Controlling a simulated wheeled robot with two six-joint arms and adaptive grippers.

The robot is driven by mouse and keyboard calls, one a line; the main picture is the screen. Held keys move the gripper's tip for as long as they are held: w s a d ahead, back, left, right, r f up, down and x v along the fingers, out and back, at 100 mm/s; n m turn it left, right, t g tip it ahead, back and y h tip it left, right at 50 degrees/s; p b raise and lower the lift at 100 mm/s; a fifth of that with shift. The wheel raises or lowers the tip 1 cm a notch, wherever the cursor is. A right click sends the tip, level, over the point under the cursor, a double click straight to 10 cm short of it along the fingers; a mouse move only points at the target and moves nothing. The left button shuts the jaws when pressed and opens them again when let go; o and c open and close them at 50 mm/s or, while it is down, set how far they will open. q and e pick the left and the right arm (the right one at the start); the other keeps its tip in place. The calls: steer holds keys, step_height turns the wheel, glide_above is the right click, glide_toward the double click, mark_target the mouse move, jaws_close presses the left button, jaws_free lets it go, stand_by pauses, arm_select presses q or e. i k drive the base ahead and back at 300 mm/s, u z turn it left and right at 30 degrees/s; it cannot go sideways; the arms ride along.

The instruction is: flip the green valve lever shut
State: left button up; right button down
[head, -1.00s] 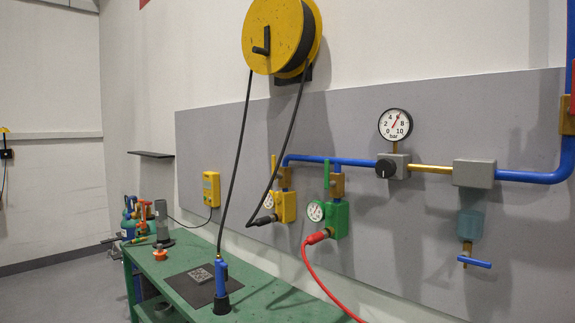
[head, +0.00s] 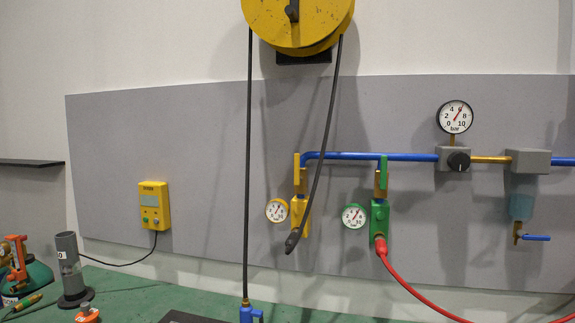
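The green valve lever (head: 384,171) stands upright on the brass valve body above the green block (head: 379,221) on the wall panel. A small green-rimmed gauge (head: 354,216) sits at the left of the block. A red hose (head: 420,295) leaves the block's lower end. A yellow lever (head: 297,172) also stands upright, above the yellow block (head: 300,214) to the left. Neither of my grippers shows in the head view.
A black hose hangs from the yellow reel (head: 298,22) and passes in front of the yellow valve. A blue pipe (head: 345,156) runs above both valves to the regulator knob (head: 458,161). The green bench (head: 130,290) lies below the panel, with a grey cylinder (head: 70,268) on it.

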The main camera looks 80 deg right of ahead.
mark_target(383, 181)
steer(key=i, duration=0.6)
steer(key=z, duration=2.65)
